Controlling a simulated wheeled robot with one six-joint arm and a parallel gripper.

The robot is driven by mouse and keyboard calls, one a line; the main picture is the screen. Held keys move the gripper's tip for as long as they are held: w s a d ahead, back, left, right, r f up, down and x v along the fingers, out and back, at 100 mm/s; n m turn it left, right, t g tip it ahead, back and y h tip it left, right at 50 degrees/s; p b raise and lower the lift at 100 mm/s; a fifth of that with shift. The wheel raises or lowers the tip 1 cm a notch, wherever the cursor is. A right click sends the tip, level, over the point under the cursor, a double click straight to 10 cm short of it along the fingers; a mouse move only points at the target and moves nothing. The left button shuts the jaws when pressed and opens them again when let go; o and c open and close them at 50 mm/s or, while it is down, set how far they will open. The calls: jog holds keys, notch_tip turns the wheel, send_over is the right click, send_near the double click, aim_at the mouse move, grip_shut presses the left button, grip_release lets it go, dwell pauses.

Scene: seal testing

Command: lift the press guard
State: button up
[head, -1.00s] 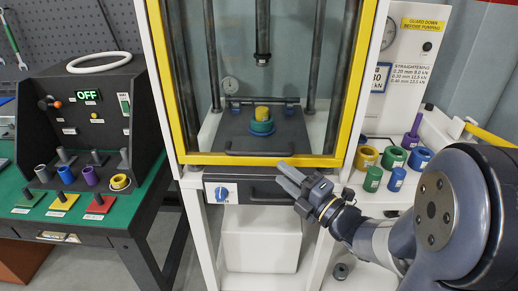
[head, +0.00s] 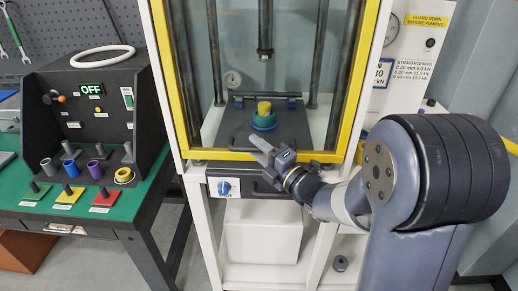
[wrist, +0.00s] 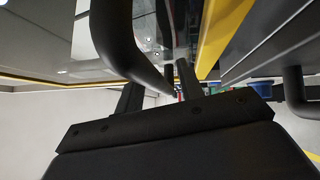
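The press guard (head: 182,100) is a clear panel in a yellow frame, lowered over the front of the press. Its dark bar handle (head: 236,149) runs along the bottom of the panel. My gripper (head: 258,149) is at the right part of this handle, in front of the lower yellow rail. In the wrist view the curved black handle (wrist: 122,45) looms close and reaches toward the space between my two fingers (wrist: 160,88). The fingers stand apart. Whether they touch the handle cannot be told.
Behind the guard, a green and yellow part (head: 263,118) sits on the press plate below the ram (head: 265,40). A drawer-like panel with a blue knob (head: 224,188) is under the guard. A bench with a test box (head: 90,105) stands left.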

aim_at(259, 39)
grip_shut()
dwell(0.3)
jog(key=shift+r, duration=0.15)
notch_tip(259, 39, up, 26)
jog(key=p, duration=1)
jog(key=shift+r, duration=0.25)
grip_release()
